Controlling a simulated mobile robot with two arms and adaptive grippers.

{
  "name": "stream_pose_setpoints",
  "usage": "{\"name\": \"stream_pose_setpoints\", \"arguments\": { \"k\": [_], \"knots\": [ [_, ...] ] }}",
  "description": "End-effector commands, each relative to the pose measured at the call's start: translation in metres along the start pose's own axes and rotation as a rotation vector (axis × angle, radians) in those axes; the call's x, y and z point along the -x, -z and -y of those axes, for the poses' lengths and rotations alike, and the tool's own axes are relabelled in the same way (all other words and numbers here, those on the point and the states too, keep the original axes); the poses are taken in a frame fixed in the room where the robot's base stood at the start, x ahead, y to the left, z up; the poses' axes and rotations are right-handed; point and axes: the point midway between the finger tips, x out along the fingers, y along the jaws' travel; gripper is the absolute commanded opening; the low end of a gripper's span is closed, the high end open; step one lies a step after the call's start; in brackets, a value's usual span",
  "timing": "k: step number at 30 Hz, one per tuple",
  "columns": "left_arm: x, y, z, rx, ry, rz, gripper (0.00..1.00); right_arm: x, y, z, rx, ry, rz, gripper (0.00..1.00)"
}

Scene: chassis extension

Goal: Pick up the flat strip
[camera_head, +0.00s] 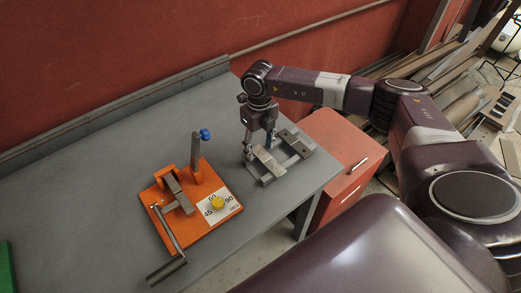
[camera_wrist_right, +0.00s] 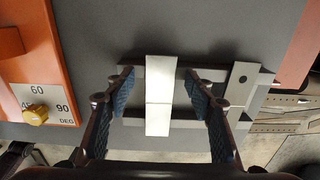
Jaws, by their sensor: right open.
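The flat strip (camera_wrist_right: 160,95) is a pale, flat metal bar lying across two dark rails of a small rack (camera_wrist_right: 188,122). In the head view the strip (camera_head: 267,160) rests on the rack near the table's right end. My right gripper (camera_head: 259,145) points down over it. In the right wrist view the open right gripper (camera_wrist_right: 162,82) has one blue-padded finger on each side of the strip, with a gap on both sides. A second, greyer bar (camera_wrist_right: 241,88) lies across the rails to the right. My left gripper is not in view.
An orange bending jig (camera_head: 190,205) with a lever, a blue knob and a yellow angle dial stands left of the rack on the grey table (camera_head: 90,190). A red cabinet (camera_head: 345,155) is beyond the table's right edge. A red wall is behind.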

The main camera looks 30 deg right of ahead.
Motion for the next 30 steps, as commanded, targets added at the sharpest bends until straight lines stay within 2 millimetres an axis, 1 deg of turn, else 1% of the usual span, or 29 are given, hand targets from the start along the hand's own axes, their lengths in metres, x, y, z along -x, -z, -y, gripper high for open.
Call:
{"name": "stream_pose_setpoints", "arguments": {
  "k": [1,3,6,10,17,20,30],
  "knots": [
    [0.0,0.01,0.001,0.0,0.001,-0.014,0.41,-0.001,0.0,0.0,-0.001,0.0,0.0,0.49],
    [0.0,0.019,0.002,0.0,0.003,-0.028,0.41,-0.002,0.0,0.0,-0.001,0.0,0.0,0.49],
    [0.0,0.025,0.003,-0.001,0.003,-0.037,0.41,-0.001,0.0,0.0,0.0,0.0,0.0,0.49],
    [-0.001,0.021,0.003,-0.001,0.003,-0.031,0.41,-0.002,0.0,0.0,-0.001,0.0,0.0,0.49],
    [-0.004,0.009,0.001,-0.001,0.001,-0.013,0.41,-0.005,0.0,0.0,-0.001,0.0,0.0,0.49],
    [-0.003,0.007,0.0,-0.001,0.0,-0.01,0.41,-0.004,0.0,0.0,-0.001,0.0,0.0,0.4],
    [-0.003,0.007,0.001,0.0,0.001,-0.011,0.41,-0.004,0.001,0.0,0.0,0.0,-0.001,0.03]
  ]
}}
